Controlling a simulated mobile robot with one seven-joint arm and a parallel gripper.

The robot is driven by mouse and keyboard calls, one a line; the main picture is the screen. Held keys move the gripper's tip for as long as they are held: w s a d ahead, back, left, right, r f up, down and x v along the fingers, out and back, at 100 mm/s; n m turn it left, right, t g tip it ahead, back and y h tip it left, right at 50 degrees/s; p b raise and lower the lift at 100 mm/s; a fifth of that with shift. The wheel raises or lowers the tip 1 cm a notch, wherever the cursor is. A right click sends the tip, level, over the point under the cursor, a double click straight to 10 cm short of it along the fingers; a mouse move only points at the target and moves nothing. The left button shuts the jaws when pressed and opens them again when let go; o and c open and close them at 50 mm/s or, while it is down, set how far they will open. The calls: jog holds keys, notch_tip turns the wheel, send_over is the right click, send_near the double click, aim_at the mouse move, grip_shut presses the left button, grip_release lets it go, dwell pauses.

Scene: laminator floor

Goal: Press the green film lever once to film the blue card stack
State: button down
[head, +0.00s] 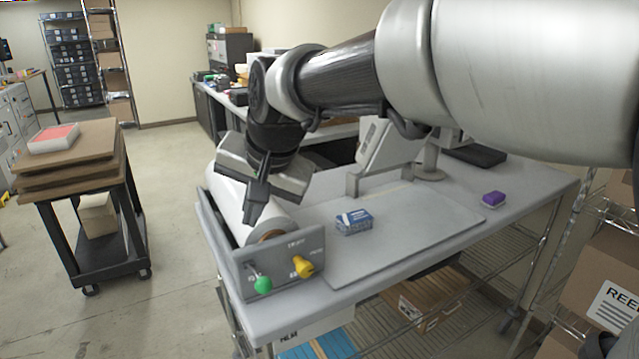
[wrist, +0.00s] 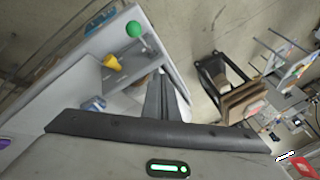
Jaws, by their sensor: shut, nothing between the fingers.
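The green film lever (head: 263,285) is a green ball knob on the front panel of the film roller unit (head: 268,263). It also shows near the top of the wrist view (wrist: 134,29). The blue card stack (head: 354,221) lies on the grey table plate to the right of the roll, and partly shows in the wrist view (wrist: 94,104). My gripper (head: 254,215) is shut and empty, pointing down over the white film roll (head: 228,192), above and behind the green knob. In the wrist view its fingers (wrist: 165,98) are together, apart from the knob.
A yellow knob (head: 303,266) sits just right of the green one on the same panel. A purple block (head: 493,198) lies at the table's right. A black cart (head: 88,225) with brown boards stands at left. The plate's front is clear.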

jog(key=shift+w+a, duration=0.25)
jog(key=shift+w, duration=0.1)
jog(key=shift+s, duration=0.1)
jog(key=b, duration=0.7)
send_near(261, 278)
jog(key=w+a+f, duration=0.1)
jog(key=w+f, duration=0.1)
jog(key=w+a+f, duration=0.1)
jog(key=a, duration=0.1)
jog(key=shift+w+f, duration=0.35)
jog(key=shift+f, duration=0.05)
jog(key=shift+f, duration=0.1)
dwell(1.0)
jog(key=shift+s+d+f+b, duration=0.1)
jog(key=shift+f+b, duration=0.15)
jog(key=shift+b, duration=0.3)
jog(key=shift+s+d+f+b, duration=0.1)
jog(key=shift+f+b, duration=0.4)
jog(key=shift+f, duration=0.05)
jog(key=shift+s+d+f+b, duration=0.1)
jog(key=shift+s+f+b, duration=0.05)
jog(key=shift+f+b, duration=0.4)
dwell(0.9)
dwell(0.5)
